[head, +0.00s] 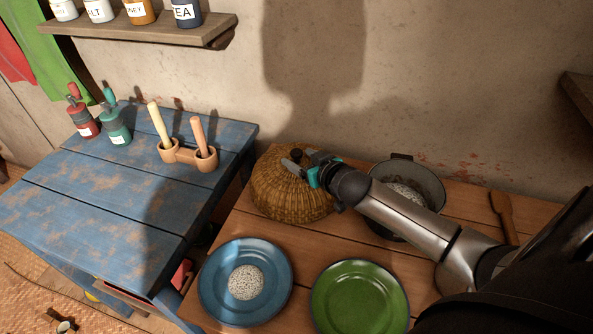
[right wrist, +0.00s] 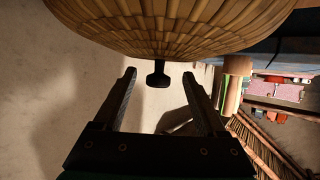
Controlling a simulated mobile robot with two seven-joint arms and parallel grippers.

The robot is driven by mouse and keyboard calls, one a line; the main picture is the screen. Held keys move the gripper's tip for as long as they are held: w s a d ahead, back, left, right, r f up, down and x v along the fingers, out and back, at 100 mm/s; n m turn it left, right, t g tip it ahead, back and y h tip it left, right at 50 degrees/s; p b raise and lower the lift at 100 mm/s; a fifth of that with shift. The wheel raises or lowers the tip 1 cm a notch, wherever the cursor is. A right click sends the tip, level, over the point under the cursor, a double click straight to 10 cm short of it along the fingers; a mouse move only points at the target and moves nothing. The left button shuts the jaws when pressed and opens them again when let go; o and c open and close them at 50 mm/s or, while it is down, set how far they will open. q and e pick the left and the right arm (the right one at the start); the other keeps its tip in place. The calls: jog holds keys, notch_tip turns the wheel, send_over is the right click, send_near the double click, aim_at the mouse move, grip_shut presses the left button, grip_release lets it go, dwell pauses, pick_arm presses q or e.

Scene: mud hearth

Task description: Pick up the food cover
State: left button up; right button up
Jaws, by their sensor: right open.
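The food cover (head: 277,193) is a woven, domed, straw-coloured basket with a dark knob (head: 296,154) on top. It stands on the brown wooden table, behind the plates. My right gripper (head: 299,162) reaches in from the right to the top of the cover, its fingers at the knob. In the right wrist view the woven cover (right wrist: 160,30) fills the upper part, and its knob (right wrist: 158,78) lies between the open fingertips (right wrist: 159,76). Neither finger visibly touches the knob. What is under the cover is hidden. My left gripper is not in view.
A blue plate (head: 213,300) with white grains and an empty green plate (head: 360,312) stand in front. A grey pot (head: 431,184) stands behind my forearm, near a wooden spatula (head: 503,213). The blue table (head: 95,195) holds bottles and a wooden double cup.

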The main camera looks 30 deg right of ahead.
jog(key=shift+w, duration=0.35)
jog(key=shift+r+b+x, duration=0.1)
jog(key=shift+b+x, duration=0.35)
jog(key=shift+x, duration=0.75)
jog(key=shift+r+b+x, duration=0.15)
jog(key=shift+b+x, duration=0.3)
jog(key=shift+x, duration=0.75)
grip_shut()
